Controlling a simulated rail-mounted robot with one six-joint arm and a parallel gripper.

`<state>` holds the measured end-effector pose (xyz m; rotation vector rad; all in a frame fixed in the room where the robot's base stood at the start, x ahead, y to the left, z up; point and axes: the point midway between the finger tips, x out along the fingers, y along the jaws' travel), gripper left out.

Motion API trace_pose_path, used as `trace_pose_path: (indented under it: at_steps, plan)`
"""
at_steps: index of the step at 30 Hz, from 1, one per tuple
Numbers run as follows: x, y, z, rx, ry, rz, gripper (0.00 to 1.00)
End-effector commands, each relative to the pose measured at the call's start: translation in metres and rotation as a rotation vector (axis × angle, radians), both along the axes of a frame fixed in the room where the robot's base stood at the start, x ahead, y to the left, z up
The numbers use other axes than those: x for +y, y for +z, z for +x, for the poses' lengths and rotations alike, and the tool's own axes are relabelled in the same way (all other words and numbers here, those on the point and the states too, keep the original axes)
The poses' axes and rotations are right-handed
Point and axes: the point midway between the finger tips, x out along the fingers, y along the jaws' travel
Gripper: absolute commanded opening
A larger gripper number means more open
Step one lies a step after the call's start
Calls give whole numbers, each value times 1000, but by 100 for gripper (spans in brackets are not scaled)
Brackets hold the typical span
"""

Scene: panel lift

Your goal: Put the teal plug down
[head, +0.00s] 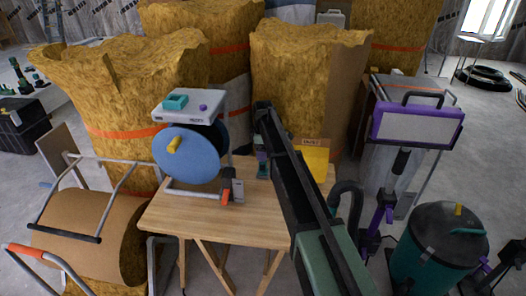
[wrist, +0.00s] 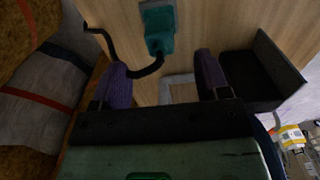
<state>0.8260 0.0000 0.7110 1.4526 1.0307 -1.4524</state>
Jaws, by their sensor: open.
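The teal plug (wrist: 160,40) shows in the wrist view against the wooden tabletop (wrist: 205,20), with a dark cord curving from its lower end to the left. It is just beyond the fingertips and apart from both purple fingers. My gripper (wrist: 161,65) is open, with a clear gap between its fingers. In the head view, my gripper (head: 262,154) is low over the back of the wooden table (head: 185,217), and a small teal part, likely the plug (head: 262,171), shows beneath it. My arm hides part of this area.
A blue reel (head: 187,160) stands on the table's left, with a white box (head: 190,109) above it. A yellow piece (head: 316,160) is right of my arm. Insulation rolls (head: 305,80) crowd behind. A dark bracket (wrist: 250,80) is close to the right finger. The table's front is bare.

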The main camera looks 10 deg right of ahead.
Motion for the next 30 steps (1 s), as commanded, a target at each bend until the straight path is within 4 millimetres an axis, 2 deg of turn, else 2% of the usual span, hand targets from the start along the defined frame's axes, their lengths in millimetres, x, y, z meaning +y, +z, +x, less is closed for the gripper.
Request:
trace_pose_path:
  at_steps: [1, 3, 9, 11, 14, 15, 17, 18, 21, 24, 26, 30]
  plan:
    - [0, 25, 0, 0, 0, 0, 69]
    - [0, 36, 0, 0, 0, 0, 69]
    - [0, 39, -1, 0, -2, 0, 69]
    - [0, 37, -15, 0, -34, 0, 69]
    - [0, 37, -85, 1, -219, 0, 69]
    - [0, 37, -126, 1, -340, 0, 69]
    - [0, 37, -194, 1, -546, 0, 69]
    - [0, 37, -236, 1, -686, 0, 69]
    - [0, 37, -322, 0, -991, 0, 69]
    - [0, 37, -366, 0, -1176, 0, 69]
    - [0, 37, -373, 0, -1225, 0, 69]
    - [0, 37, -370, 1, -1238, 1, 69]
